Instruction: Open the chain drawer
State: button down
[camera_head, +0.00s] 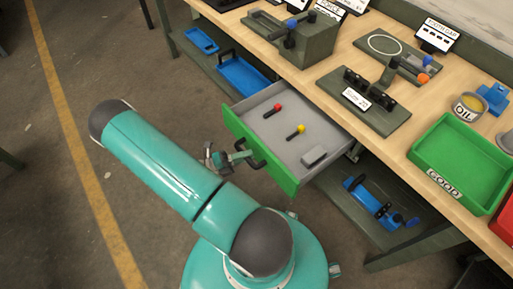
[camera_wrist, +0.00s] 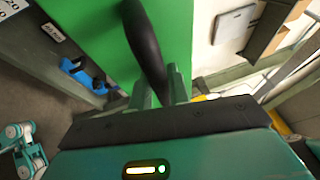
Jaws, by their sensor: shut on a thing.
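The chain drawer has a green front (camera_head: 284,179) and a grey inside (camera_head: 285,122). It stands pulled well out from under the bench, and its inside shows from above. A black bar handle (camera_head: 255,161) is on the green front; it also shows in the wrist view (camera_wrist: 144,38). My gripper (camera_head: 240,157) is at the handle, with its fingers (camera_wrist: 163,84) shut on it. Inside the drawer lie a red-tipped dark piece (camera_head: 272,110), a yellow-tipped dark piece (camera_head: 297,132) and a grey block (camera_head: 314,155).
The wooden bench top (camera_head: 340,58) holds dark fixtures, an oil can (camera_head: 468,107) and a green tray (camera_head: 450,160). Blue items lie on the lower shelf (camera_head: 374,207), below the drawer. Open floor (camera_head: 120,60) lies to the left, with a yellow line.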

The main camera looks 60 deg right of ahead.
jog(key=shift+w+a, duration=0.25)
jog(key=shift+a, duration=0.45)
jog(key=c, duration=1.3)
grip_release()
jog(key=shift+w, duration=0.1)
jog(key=v, duration=1.3)
jog(key=shift+w+a+f, duration=0.15)
jog(key=shift+a, duration=0.1)
